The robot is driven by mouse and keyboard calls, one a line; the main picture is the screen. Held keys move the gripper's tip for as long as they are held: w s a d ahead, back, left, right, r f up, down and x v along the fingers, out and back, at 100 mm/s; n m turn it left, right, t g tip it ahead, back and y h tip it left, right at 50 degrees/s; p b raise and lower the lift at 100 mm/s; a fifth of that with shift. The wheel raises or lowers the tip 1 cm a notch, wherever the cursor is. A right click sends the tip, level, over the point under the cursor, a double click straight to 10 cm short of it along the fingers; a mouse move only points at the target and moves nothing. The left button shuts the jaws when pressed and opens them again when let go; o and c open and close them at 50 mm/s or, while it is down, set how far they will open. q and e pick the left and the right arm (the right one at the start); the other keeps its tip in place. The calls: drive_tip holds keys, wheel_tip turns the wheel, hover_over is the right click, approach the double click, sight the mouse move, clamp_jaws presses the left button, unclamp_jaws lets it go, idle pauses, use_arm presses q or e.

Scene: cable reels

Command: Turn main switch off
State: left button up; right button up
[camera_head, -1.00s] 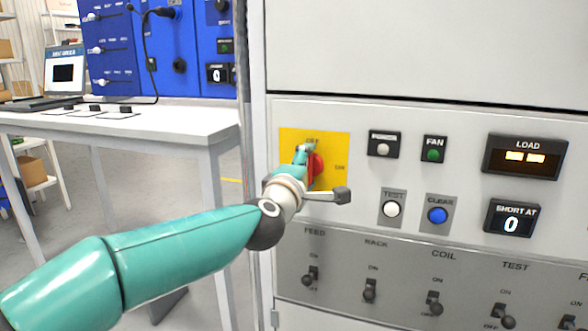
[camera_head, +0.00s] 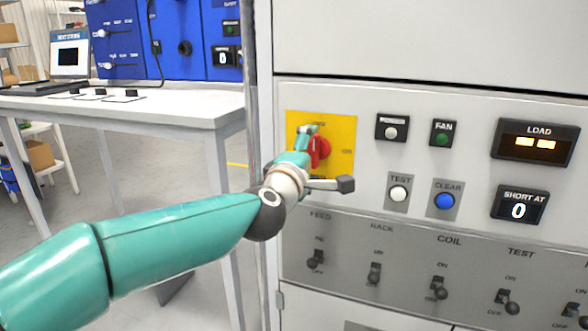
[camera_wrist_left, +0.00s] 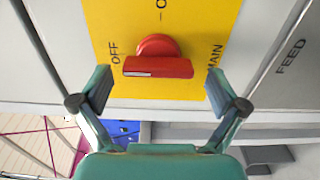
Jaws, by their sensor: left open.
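The main switch is a red knob (camera_head: 320,151) on a yellow plate (camera_head: 345,130) on the grey panel. It also shows in the left wrist view (camera_wrist_left: 158,66), where its bar lies level, one end toward the OFF label and the other toward MAIN. My left gripper (camera_head: 306,136) is in front of the knob and hides part of it in the head view. In the left wrist view my left gripper (camera_wrist_left: 160,92) is open, one finger on each side of the bar, with visible gaps and nothing held. My right gripper is not in view.
Beside the plate are a black-framed button (camera_head: 391,130), the FAN button (camera_head: 442,133), the TEST button (camera_head: 398,193) and the CLEAR button (camera_head: 445,200). Toggle switches (camera_head: 374,272) line the panel below. A white table (camera_head: 150,110) stands at left.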

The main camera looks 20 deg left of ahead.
use_arm(q)
drive_tip(key=s, duration=1)
drive_tip(key=shift+a, duration=0.2)
